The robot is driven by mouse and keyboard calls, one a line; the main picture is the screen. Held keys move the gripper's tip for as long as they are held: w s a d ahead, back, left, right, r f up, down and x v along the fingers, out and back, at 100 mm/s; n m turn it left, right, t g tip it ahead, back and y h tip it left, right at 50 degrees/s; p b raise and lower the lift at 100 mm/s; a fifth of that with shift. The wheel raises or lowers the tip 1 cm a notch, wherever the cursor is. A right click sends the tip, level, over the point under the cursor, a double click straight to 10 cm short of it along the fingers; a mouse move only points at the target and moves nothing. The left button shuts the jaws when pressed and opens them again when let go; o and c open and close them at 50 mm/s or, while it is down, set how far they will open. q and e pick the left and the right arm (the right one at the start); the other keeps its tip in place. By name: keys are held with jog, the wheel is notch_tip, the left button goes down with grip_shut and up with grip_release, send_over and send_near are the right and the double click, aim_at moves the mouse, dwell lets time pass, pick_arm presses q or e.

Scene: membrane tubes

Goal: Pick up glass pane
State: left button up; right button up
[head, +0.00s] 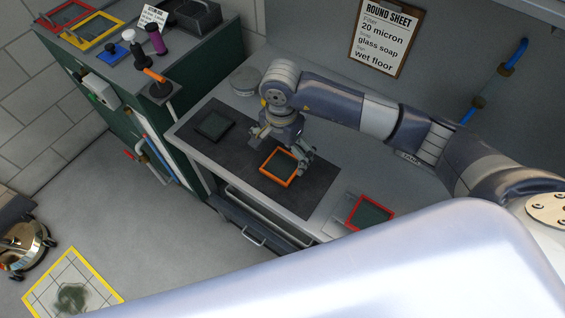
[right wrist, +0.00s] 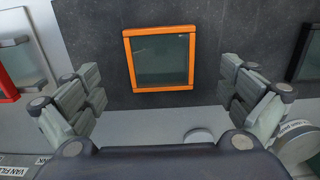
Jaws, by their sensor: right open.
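A square glass pane in an orange frame (head: 277,169) lies flat on the dark mat on the bench. It also shows in the right wrist view (right wrist: 161,62), whole and a little above the middle. My right gripper (head: 281,150) is open and empty, over the pane, with its fingers spread wide. In the right wrist view, the fingers (right wrist: 162,84) stand apart to the left and right of the frame, not touching it. Two similar square panes also lie there: one black-framed (head: 213,125), one red-framed (head: 369,212). My left gripper is not in view.
The dark mat (head: 238,156) has bare room around the orange frame. A round grey lid-like thing (head: 244,81) stands at the back. A clipboard sign (head: 386,37) hangs on the wall.

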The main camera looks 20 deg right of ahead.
aim_at(282, 165)
notch_tip(282, 165, down, 4)
jog(key=shift+w+d+r+p, duration=0.1)
jog(key=shift+r+p, duration=0.1)
jog(key=shift+p, duration=0.75)
jog(key=shift+f, duration=0.6)
jog(key=shift+w, duration=0.1)
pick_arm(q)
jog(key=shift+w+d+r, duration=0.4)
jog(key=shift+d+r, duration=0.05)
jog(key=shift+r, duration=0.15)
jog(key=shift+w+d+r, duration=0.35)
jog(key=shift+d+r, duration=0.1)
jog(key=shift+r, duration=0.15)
pick_arm(e)
jog(key=c, duration=1.3)
